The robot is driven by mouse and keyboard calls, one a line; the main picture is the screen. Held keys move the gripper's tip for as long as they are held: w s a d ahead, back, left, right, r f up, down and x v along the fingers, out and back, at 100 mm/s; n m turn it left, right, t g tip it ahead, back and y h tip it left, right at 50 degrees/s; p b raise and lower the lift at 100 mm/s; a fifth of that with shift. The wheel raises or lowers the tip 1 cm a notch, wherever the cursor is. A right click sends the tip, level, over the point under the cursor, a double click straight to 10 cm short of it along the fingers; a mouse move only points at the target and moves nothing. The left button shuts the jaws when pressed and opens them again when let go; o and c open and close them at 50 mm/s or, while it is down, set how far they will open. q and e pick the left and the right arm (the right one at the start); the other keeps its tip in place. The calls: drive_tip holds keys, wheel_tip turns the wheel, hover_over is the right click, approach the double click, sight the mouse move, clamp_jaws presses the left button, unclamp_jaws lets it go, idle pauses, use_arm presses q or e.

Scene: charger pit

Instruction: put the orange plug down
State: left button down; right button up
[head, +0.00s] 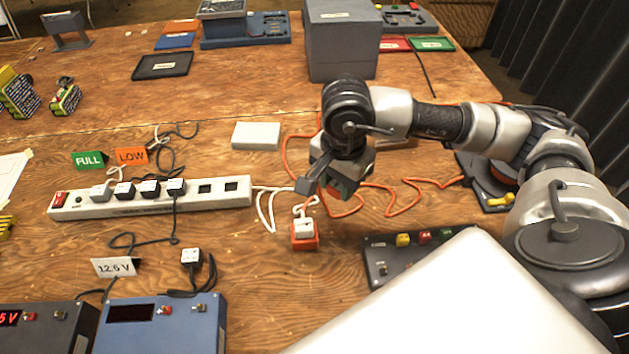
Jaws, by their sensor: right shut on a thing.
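The orange plug (304,241) has an orange body and a white face. It shows just below and left of my right gripper (325,188), with a thin orange cord running up from it to the fingers. The right gripper points down and is shut; its grip on the plug or its cord is partly hidden by the fingers. I cannot tell whether the plug touches the table (270,290). My left gripper is not in view.
A white power strip (220,194) with several plugs lies to the left. A dark panel with colored buttons (380,252) is to the right. A grey box (342,45) stands behind. Orange and white cords lie around the gripper. Blue charger (160,325) is front left.

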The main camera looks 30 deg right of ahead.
drive_tip(key=w+f, duration=0.2)
drive_tip(key=w, duration=0.1)
drive_tip(key=w+a+f, duration=0.1)
drive_tip(key=w+f, duration=0.1)
drive_tip(key=w, duration=0.2)
drive_tip(key=w+a+f, duration=0.1)
drive_tip(key=w+f, duration=0.2)
drive_tip(key=w, duration=0.1)
drive_tip(key=shift+w+p, duration=0.1)
drive_tip(key=shift+p, duration=0.25)
drive_tip(key=shift+w+f, duration=0.1)
drive_tip(key=shift+f, duration=1.9)
drive_tip(key=shift+f, duration=0.25)
drive_tip(key=o, duration=0.9)
drive_tip(key=shift+r, duration=0.1)
drive_tip(key=shift+o, duration=0.2)
wheel_tip(320, 180, up, 12)
drive_tip(key=shift+r, duration=0.2)
